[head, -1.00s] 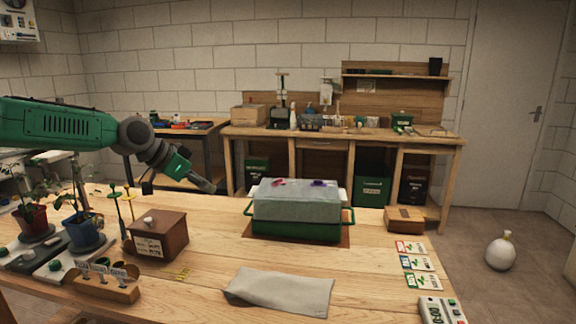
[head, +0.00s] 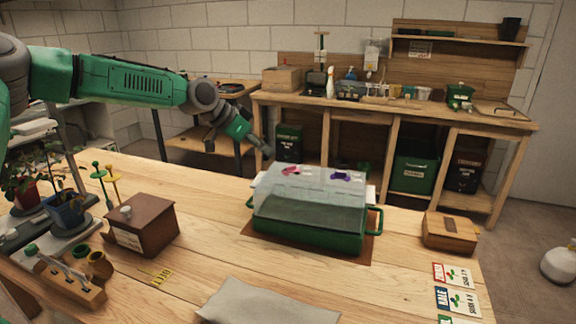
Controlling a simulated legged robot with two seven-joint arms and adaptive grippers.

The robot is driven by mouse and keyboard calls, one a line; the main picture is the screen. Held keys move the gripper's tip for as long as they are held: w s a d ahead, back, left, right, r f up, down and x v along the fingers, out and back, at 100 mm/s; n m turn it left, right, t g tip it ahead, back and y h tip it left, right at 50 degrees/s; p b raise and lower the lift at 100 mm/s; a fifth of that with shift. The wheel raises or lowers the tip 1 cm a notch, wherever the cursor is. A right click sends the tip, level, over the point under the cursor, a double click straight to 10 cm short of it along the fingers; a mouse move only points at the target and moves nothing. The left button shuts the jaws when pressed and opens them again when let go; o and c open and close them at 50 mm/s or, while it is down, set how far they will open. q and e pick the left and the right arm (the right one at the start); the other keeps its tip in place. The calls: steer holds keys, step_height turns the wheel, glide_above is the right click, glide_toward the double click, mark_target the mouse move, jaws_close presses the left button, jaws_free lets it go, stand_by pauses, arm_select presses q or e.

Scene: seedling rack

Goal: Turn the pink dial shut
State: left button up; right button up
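The pink dial (head: 291,170) is a small knob on the left part of the clear lid (head: 310,193) of a green propagator tray (head: 306,233). A purple dial (head: 342,176) sits to its right on the same lid. My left gripper (head: 262,147) reaches in from the left, behind and left of the lid in the picture. It appears apart from the pink dial and holds nothing that I can see. Its fingers are small and dark, so I cannot tell whether they are open. My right gripper is out of view.
A brown box (head: 141,225) and potted plants (head: 65,208) stand at the left. A small wooden box (head: 450,232) and seed cards (head: 456,302) are at the right. A grey cloth (head: 265,303) lies in front. Bare tabletop separates these from the tray.

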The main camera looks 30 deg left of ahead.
mark_target(294, 170)
arm_select(q)
steer(key=x, duration=0.6)
steer(key=b+x, duration=0.1)
steer(key=x, duration=0.2)
steer(key=shift+d, duration=0.35)
steer(key=shift+w+d+f, duration=0.1)
steer(key=shift+w+f, duration=0.3)
steer(key=shift+w, duration=0.05)
steer(key=shift+f, duration=0.1)
steer(key=shift+a, duration=0.2)
jaws_close()
steer(key=shift+d, duration=0.2)
